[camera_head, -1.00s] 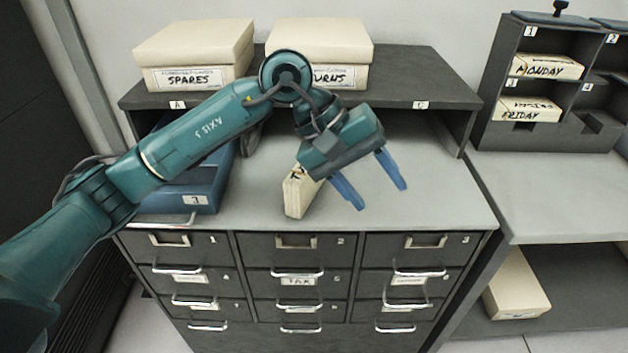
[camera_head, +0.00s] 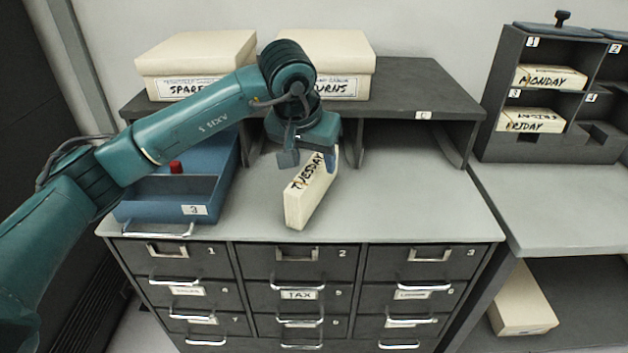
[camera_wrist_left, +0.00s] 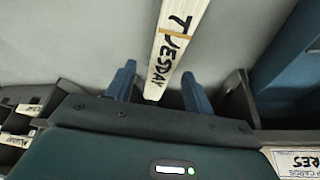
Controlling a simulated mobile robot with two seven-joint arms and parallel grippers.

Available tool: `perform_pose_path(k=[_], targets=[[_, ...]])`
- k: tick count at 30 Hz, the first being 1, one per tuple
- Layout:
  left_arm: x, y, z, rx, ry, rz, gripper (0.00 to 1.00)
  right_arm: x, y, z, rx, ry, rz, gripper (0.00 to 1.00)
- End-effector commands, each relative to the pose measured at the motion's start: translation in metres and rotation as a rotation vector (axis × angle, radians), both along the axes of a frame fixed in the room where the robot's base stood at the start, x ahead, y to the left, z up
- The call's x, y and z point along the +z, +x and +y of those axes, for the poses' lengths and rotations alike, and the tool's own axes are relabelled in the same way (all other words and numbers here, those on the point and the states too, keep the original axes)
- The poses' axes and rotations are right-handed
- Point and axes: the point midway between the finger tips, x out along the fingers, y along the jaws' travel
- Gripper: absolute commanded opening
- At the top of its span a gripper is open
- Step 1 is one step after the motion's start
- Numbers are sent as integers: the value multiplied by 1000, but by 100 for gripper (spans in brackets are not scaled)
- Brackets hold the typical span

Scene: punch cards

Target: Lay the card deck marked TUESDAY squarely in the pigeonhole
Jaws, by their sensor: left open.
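The TUESDAY deck (camera_head: 311,200), a cream block with black lettering, stands on its narrow edge on the grey cabinet top, angled away from me. My left gripper (camera_head: 310,161) is open over the deck's far end. In the left wrist view, the far end of the deck (camera_wrist_left: 176,40) lies between the two blue fingers (camera_wrist_left: 158,88), with a gap at each side. The dark pigeonhole rack (camera_head: 505,142) stands at the right. Its hole 1 holds the MONDAY deck (camera_head: 548,79) and hole 3 the FRIDAY deck (camera_head: 530,121). Hole 4 (camera_head: 597,112) looks empty; hole 2 is cut off.
A blue tray (camera_head: 160,207) with a red knob is left of the deck. A dark shelf (camera_head: 420,88) carrying the SPARES box (camera_head: 195,60) and another cream box (camera_head: 325,62) overhangs the back. The lower grey counter (camera_head: 545,210) before the rack is clear.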

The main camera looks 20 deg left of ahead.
Motion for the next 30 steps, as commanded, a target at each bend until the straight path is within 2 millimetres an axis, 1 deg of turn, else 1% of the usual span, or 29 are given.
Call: perform_pose_path(k=[6, 9, 13, 19, 30], targets=[[-30, 7, 1, 1, -1, 8, 53, 6, 0, -1, 2, -12, -1, 36], [-42, 13, 0, 2, -1, 5, 53, 5, 0, -1, 4, -16, 0, 36], [-48, 16, 0, 1, -1, 1, 53, 4, 0, -1, 5, -17, 1, 36], [-48, 16, 0, 0, -1, 0, 53, 2, 0, -1, 6, -19, 4, 36], [-48, 16, 0, 1, 0, 1, 22, 3, 0, -1, 6, -19, 3, 36]])
